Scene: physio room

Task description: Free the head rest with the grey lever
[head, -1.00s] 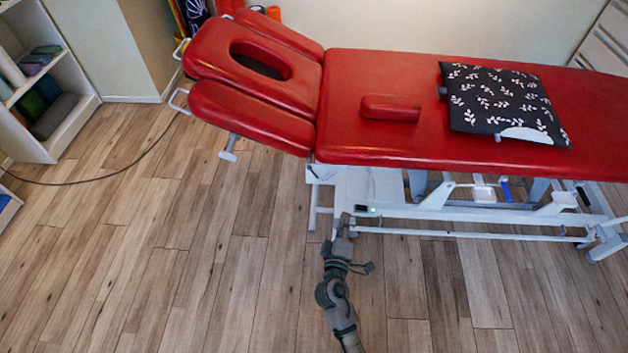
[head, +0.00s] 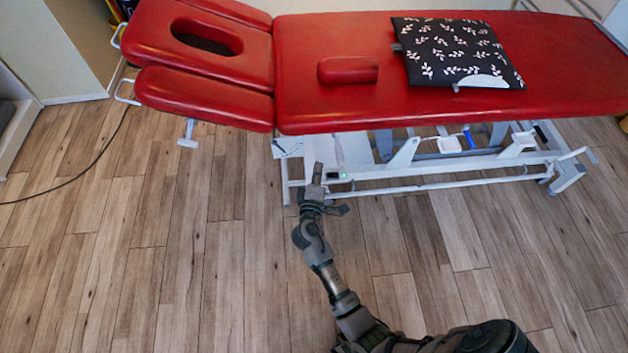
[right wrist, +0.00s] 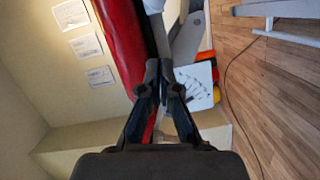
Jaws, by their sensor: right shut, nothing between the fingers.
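The red head rest (head: 205,97) is at the left end of the red treatment table (head: 520,70), level with the table top, with a dark face hole. A light grey T-shaped lever (head: 188,134) hangs below its near pad. My right gripper (head: 318,170) is shut and empty beside the white frame under the table, to the right of that lever and apart from it. In the right wrist view my shut fingers (right wrist: 163,72) point along the red padding (right wrist: 120,42); a pale part (right wrist: 153,6) shows beyond them. My left gripper is not in view.
A patterned dark cushion (head: 462,55) and a small red bolster (head: 347,70) lie on the table. White rails (head: 440,187) run beneath it. A cable (head: 85,170) crosses the floor at left. The wooden floor in front is clear.

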